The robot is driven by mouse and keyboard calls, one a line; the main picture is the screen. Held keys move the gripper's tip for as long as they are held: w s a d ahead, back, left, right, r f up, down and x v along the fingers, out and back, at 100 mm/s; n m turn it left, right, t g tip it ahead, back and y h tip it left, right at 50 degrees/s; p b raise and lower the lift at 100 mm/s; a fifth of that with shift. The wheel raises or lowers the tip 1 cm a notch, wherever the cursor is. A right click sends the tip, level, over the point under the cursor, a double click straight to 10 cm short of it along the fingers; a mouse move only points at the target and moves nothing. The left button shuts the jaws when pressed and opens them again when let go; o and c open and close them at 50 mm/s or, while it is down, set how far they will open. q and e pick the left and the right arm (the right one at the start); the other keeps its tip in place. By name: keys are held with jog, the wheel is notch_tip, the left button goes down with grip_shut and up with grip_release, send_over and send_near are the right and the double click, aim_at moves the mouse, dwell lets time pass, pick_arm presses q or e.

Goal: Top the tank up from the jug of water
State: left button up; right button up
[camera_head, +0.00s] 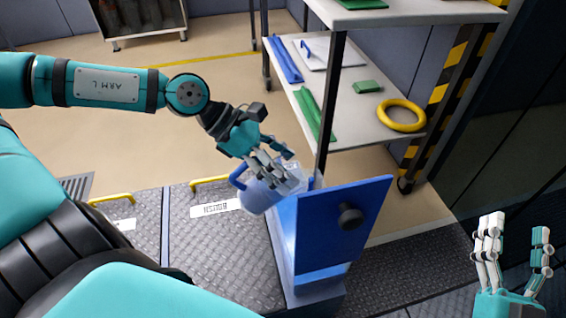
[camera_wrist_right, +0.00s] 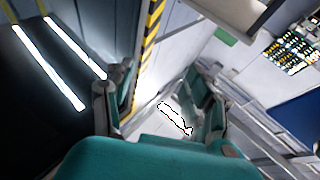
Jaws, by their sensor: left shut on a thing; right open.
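A pale, translucent jug (camera_head: 260,198) with a blue handle (camera_head: 238,177) is in the head view, at the upper left edge of a blue tank-like unit. My left gripper (camera_head: 270,168) is shut on the jug from above, and its fingers hide part of it. The jug looks tilted toward the unit; its spout and the water in it cannot be made out. The blue unit (camera_head: 315,240) has a black knob (camera_head: 350,216) on its face; its opening is hidden. My right gripper (camera_head: 515,255) is open and empty at the lower right, well apart from the unit. Its fingers also show in the right wrist view (camera_wrist_right: 155,95).
A shelf rack (camera_head: 345,127) stands behind the unit, with a yellow ring (camera_head: 401,115) and green and blue parts on it. Its post rises close behind the jug. Dark floor plates with yellow handles (camera_head: 209,181) lie left of the unit. A striped pillar (camera_head: 447,85) stands at right.

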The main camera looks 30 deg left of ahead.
jog(key=shift+s+r+t+y+b, duration=0.2)
jog(key=shift+s+r+t, duration=0.15)
jog(key=shift+r+t, duration=0.25)
jog(key=shift+s+r+t+y+b, duration=0.15)
jog(key=shift+s+r+t, duration=0.2)
jog(key=shift+r, duration=0.35)
dwell(0.7)
jog(key=shift+s+d+r+t+y+b, duration=0.1)
jog(key=shift+s+r+t+y+b, duration=0.1)
jog(key=shift+s+r+t, duration=0.35)
jog(key=shift+s+r+t+y+b, duration=0.15)
jog(key=shift+s+r+t, duration=0.2)
jog(key=shift+r, duration=0.25)
dwell(0.9)
